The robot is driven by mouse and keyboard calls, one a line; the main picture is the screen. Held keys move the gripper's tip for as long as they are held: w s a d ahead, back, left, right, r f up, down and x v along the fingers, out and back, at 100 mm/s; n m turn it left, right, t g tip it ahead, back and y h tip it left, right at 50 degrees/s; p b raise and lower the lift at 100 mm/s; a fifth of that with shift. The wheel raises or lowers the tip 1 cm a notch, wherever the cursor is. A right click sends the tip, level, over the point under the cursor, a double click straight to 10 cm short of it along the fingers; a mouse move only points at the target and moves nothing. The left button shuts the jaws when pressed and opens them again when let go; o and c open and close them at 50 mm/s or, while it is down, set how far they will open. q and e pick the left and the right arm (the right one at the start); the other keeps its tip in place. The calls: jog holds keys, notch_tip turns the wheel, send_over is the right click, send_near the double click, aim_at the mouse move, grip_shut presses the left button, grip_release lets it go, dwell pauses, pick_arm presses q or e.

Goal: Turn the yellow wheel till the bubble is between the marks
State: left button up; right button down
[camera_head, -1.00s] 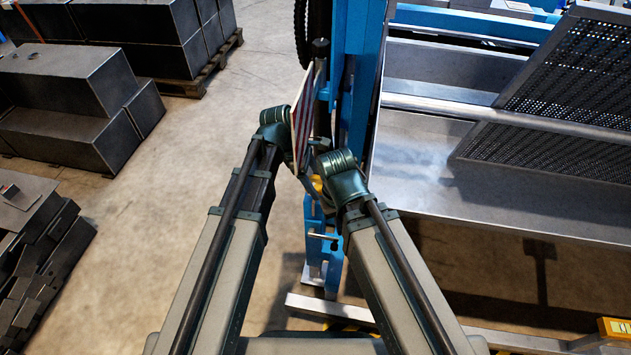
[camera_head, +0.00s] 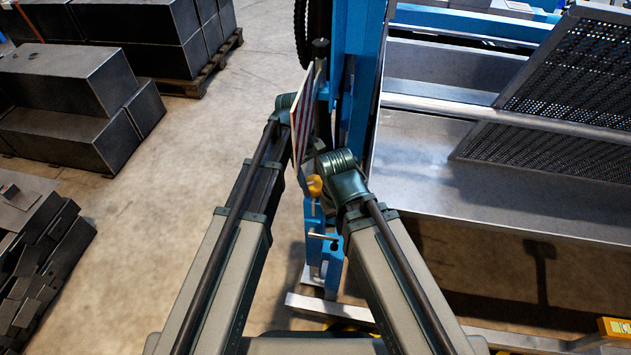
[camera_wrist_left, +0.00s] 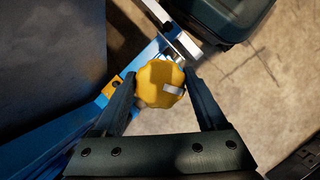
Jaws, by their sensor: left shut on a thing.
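The yellow wheel (camera_head: 314,186) shows in the head view beside the blue post. In the left wrist view the yellow wheel (camera_wrist_left: 152,88) has a lobed rim and a pale patch on its face. My left gripper (camera_wrist_left: 160,97) is shut on it, with one dark finger on each side. In the head view the left gripper itself is hidden behind the striped plate. A yellow level (camera_head: 615,328) lies at the lower right edge of the head view; its bubble and marks are too small to make out. My right gripper is hidden past its wrist.
A red-and-white striped plate (camera_head: 303,120) stands between my wrists. The blue post (camera_head: 360,90) rises behind it. A grey metal trough (camera_head: 440,150) and a perforated screen (camera_head: 570,80) fill the right. Dark metal blocks (camera_head: 60,80) stand left, with bare floor (camera_head: 200,140) between.

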dwell(0.3)
pick_arm(q)
jog(key=o, duration=1.3)
jog(key=shift+a+r+p, duration=0.1)
jog(key=shift+r+p, duration=0.15)
jog(key=shift+p, duration=0.05)
jog(key=w+a, duration=0.7)
jog(key=w, duration=0.2)
jog(key=shift+w+a+r, duration=0.3)
jog(key=shift+w, duration=0.1)
